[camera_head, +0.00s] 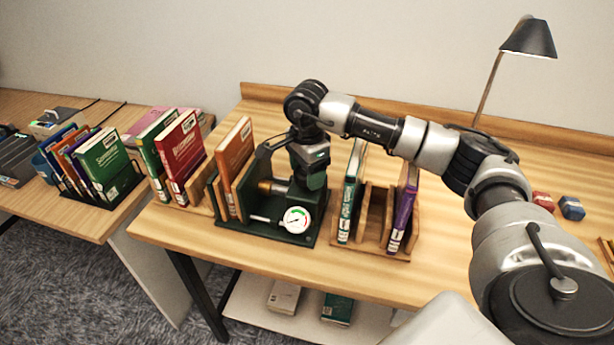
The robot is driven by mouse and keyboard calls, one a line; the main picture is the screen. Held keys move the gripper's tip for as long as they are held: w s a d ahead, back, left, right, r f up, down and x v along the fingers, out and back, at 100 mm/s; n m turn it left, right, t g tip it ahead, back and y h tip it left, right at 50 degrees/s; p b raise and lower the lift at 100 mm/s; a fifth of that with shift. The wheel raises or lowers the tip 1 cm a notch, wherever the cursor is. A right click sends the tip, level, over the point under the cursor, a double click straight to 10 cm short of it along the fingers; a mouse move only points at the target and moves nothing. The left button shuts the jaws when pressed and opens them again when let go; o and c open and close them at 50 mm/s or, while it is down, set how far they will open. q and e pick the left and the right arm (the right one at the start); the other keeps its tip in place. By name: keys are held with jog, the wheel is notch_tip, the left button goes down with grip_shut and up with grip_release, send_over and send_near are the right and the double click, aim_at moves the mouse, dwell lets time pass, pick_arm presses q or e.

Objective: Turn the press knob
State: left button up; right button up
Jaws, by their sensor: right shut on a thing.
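The book press (262,231) is a dark green stand on the wooden table, with a round white dial gauge (296,220) at its front. An orange book (235,160) stands upright at its left end. A brass-coloured part (270,187) of the press shows to the right of the book. My right gripper (290,182) reaches down over the press, just right of this brass part, and is shut on the press knob. Its own hand and arm mostly hide the knob and fingertips. My left gripper is not in view.
A wooden rack (374,237) with a teal book and a purple book stands close on the right. Red and green books (181,152) stand close on the left. The table front is clear.

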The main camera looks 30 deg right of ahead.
jog(key=shift+n+b, duration=0.4)
jog(key=shift+n, duration=0.4)
jog(key=shift+r, duration=0.1)
jog(key=o, duration=0.9)
notch_tip(320, 180, up, 11)
jog(key=b, duration=0.1)
jog(key=shift+f, duration=0.2)
